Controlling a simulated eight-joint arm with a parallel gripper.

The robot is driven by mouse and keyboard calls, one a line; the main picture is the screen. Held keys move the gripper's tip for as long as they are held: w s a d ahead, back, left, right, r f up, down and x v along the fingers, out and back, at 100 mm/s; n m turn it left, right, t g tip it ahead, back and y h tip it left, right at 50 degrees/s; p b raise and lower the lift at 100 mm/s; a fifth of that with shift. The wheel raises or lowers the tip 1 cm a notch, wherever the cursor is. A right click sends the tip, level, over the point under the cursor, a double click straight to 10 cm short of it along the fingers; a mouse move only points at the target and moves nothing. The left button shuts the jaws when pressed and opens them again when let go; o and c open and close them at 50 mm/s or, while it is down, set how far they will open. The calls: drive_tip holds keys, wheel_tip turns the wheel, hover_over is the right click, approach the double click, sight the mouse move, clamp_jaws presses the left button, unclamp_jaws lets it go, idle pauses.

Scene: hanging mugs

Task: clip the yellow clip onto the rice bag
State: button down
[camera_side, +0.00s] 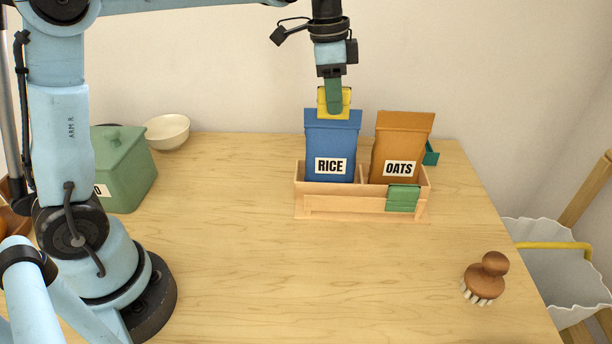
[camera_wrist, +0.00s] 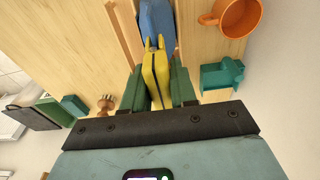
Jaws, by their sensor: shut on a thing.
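The blue rice bag (camera_side: 332,140) stands upright in the left compartment of the wooden holder (camera_side: 365,204). My gripper (camera_side: 333,98) is above the bag's top edge, shut on the yellow clip (camera_side: 345,102). In the side view the clip is right at the bag's top; I cannot tell whether it touches or grips the fold. In the wrist view, the green fingers (camera_wrist: 160,88) hold the yellow clip (camera_wrist: 156,72), its jaws pointing toward the blue bag's top (camera_wrist: 157,20).
A green canister (camera_side: 122,170), a white bowl (camera_side: 167,131) and a brush (camera_side: 485,278) stand apart. An orange mug (camera_wrist: 231,16) shows in the wrist view.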

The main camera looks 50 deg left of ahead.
drive_tip(key=shift+f, duration=0.55)
drive_tip(key=c, duration=0.8)
unclamp_jaws()
drive_tip(key=shift+r, duration=0.1)
drive_tip(key=r, duration=0.7)
drive_tip(key=a+r, duration=0.1)
drive_tip(key=r, duration=0.2)
drive_tip(key=shift+s+r, duration=0.25)
drive_tip(key=shift+s, duration=0.15)
drive_tip(key=shift+s+r, duration=0.15)
drive_tip(key=shift+r, duration=0.4)
drive_tip(key=shift+s, duration=0.25)
drive_tip(key=s+f+n+t+y, duration=0.1)
drive_tip(key=s+f+n+t, duration=0.5)
drive_tip(key=s+f, duration=0.8)
wheel_tip(320, 180, down, 3)
drive_tip(key=n, duration=0.3)
drive_tip(key=shift+s+r, duration=0.15)
drive_tip(key=shift+s, duration=0.05)
